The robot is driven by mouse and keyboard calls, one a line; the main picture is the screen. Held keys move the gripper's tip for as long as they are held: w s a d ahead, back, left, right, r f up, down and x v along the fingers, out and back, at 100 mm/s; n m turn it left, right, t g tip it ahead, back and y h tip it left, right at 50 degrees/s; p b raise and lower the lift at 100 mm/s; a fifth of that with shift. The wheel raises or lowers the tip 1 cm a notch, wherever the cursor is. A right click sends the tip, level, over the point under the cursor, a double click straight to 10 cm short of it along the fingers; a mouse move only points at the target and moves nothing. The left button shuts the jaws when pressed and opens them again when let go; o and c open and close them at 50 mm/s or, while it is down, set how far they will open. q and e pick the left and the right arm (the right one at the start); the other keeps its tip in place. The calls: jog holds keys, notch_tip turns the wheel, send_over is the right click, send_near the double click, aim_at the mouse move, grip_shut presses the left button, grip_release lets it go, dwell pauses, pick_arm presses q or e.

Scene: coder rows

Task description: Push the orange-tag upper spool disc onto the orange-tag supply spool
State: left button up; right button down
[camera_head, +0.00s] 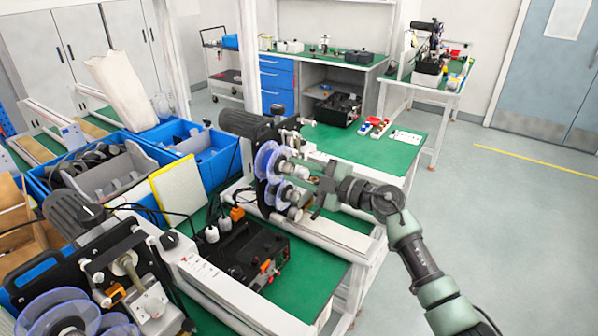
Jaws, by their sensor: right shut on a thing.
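My right gripper (313,186) comes in from the right and is shut at the hubs of these discs, close in front of the coder. It appears to hold a spool disc, but its jaws and the arm hide the grip. I cannot tell whether the disc touches the supply spool. My left gripper is not in view.
A black control box (245,252) with cables stands on the green bench below the coder. Another coder (120,275) with clear discs (58,312) is at the front left. Blue bins (212,158) stand behind. Open floor (500,210) lies to the right.

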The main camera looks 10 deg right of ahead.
jog(key=shift+w+a+r, duration=0.1)
jog(key=shift+w+a, duration=0.05)
jog(key=c, duration=1.3)
grip_release()
jog(key=o, duration=0.3)
jog(key=shift+w+a, duration=0.1)
jog(key=shift+a, duration=0.05)
